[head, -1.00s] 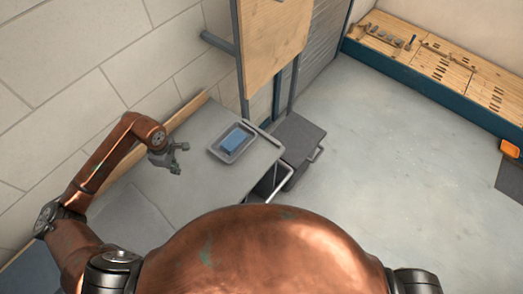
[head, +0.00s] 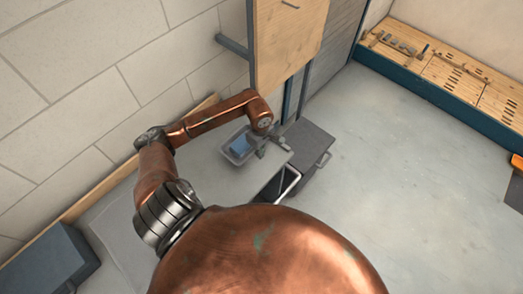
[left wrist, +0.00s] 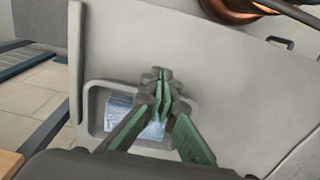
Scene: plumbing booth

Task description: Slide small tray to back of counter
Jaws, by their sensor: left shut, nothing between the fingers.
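The small tray (head: 232,158) is grey with a raised rim and holds a blue item (head: 240,145). It lies on the grey counter (head: 190,182), towards its far right end in the head view. My left gripper (head: 272,149) is shut and empty at the tray's right side, with my arm passing over the tray's back. In the left wrist view the closed fingers (left wrist: 163,78) overlap the tray's rim (left wrist: 89,112) and partly hide the blue item (left wrist: 118,106). I cannot tell if they touch the tray. My right gripper is out of view.
A wooden strip (head: 95,197) runs along the counter's back by the block wall (head: 130,75). A wooden panel (head: 287,40) stands beyond the tray. A dark grey unit (head: 308,143) adjoins the counter's right end. Open floor (head: 410,170) lies right.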

